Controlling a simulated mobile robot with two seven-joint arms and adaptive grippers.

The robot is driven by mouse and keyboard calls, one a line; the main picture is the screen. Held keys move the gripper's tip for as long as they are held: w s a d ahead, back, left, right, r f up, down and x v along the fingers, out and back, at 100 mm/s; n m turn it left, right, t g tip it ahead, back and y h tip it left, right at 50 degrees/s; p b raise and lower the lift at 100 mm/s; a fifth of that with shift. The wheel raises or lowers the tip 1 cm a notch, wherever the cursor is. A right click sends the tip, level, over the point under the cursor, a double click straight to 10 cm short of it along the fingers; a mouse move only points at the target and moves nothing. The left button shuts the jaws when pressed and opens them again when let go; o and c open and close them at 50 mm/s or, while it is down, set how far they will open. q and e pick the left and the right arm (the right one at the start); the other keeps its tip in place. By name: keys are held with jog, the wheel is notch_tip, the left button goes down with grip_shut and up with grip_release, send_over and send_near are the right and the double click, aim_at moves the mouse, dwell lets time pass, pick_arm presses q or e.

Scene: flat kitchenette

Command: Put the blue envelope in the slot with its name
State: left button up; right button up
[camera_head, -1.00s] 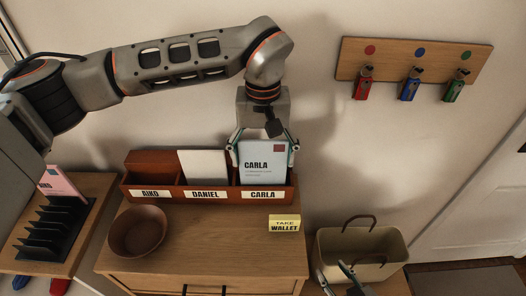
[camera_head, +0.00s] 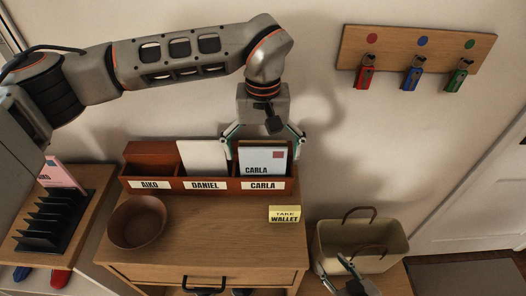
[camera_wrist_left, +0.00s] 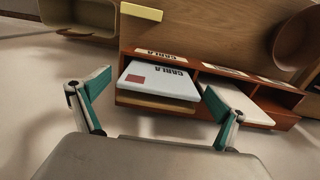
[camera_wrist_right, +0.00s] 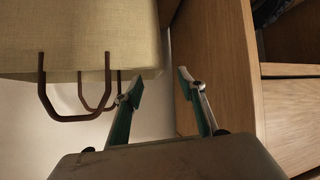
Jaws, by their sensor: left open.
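The blue envelope (camera_head: 263,160), pale blue and printed CARLA, stands in the right compartment of the wooden letter rack (camera_head: 228,186), behind the label CARLA (camera_head: 263,185). It also shows in the left wrist view (camera_wrist_left: 158,80). My left gripper (camera_head: 263,142) is open, its fingers apart on either side above the envelope, with clear gaps in the left wrist view (camera_wrist_left: 155,95). My right gripper (camera_wrist_right: 160,85) is open and empty beside the basket, low at the right; in the head view only part of it shows (camera_head: 345,270).
A white envelope (camera_head: 203,157) stands in the DANIEL compartment; AIKO's looks empty. A brown bowl (camera_head: 137,222) and a yellow TAKE WALLET note (camera_head: 285,214) are on the cabinet. A black sorter (camera_head: 55,222) holds a pink envelope (camera_head: 62,174). A basket (camera_head: 362,248) stands right. Keys hang on a wall board (camera_head: 415,48).

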pick_arm(q)
notch_tip(320, 180, up, 11)
jog(key=shift+f, duration=0.2)
jog(key=shift+r, duration=0.7)
